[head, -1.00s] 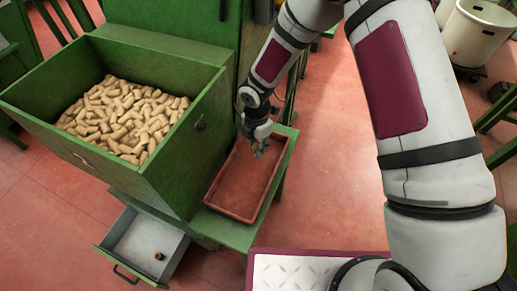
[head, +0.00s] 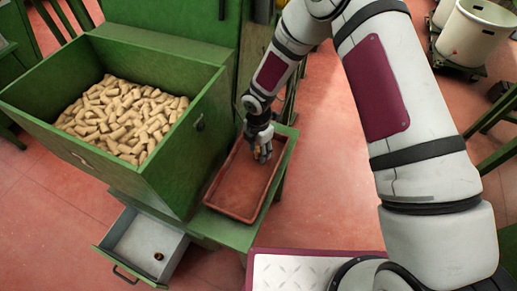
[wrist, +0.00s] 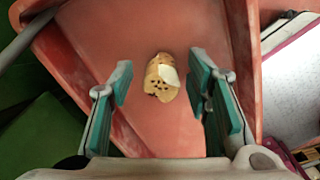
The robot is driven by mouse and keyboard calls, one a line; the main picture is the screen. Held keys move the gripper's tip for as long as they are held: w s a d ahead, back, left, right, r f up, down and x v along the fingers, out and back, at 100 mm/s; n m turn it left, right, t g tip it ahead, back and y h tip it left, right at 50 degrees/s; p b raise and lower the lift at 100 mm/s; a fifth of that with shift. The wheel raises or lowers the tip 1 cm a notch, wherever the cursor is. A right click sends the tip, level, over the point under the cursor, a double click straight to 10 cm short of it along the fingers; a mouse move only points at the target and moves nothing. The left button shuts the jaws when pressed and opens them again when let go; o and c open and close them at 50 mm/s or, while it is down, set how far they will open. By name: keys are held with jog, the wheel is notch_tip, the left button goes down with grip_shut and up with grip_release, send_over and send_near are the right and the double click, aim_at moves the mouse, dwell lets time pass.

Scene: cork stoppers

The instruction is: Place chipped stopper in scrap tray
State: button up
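The chipped stopper (wrist: 161,78) is a tan cork with dark pits and a pale patch. In the wrist view it is between the two finger pads, with a clear gap on the left and a smaller one on the right. The reddish scrap tray (head: 235,214) lies behind it; I cannot tell whether the stopper touches the tray floor. My gripper (wrist: 162,88) is open, its teal pads apart. In the head view my gripper (head: 262,154) is over the far end of the tray, and its fingers mostly hide the stopper.
A green bin (head: 160,192) full of cork stoppers (head: 120,118) stands left of the tray. Below it an open drawer (head: 128,238) holds one small dark-topped stopper (head: 158,257). The near part of the tray is empty. Pale buckets stand at the top right.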

aim_at(258, 149)
notch_tip(258, 149, up, 12)
jog(key=shift+r+p, duration=0.15)
jog(key=shift+p, duration=0.3)
jog(key=s+d+r+m+t+h, duration=0.1)
jog(key=s+d+r+m, duration=0.3)
jog(key=d+r+m, duration=0.6)
jog(key=s+d+r+m+t+h, duration=0.1)
jog(key=s+d+r+m, duration=0.35)
jog(key=r, duration=0.95)
jog(key=s+d+r+m, duration=0.2)
jog(key=s+m, duration=0.2)
jog(key=s, duration=0.3)
jog(key=s+d+r+m+y, duration=0.1)
jog(key=s+d+r+m, duration=0.1)
jog(key=s, duration=0.5)
jog(key=s+d+r+m+y, duration=0.1)
jog(key=s+d+r+m, duration=0.1)
jog(key=s+m, duration=0.4)
jog(key=shift+s+d+r+m+t, duration=0.35)
jog(key=shift+d+m, duration=0.2)
jog(key=shift+d, duration=0.3)
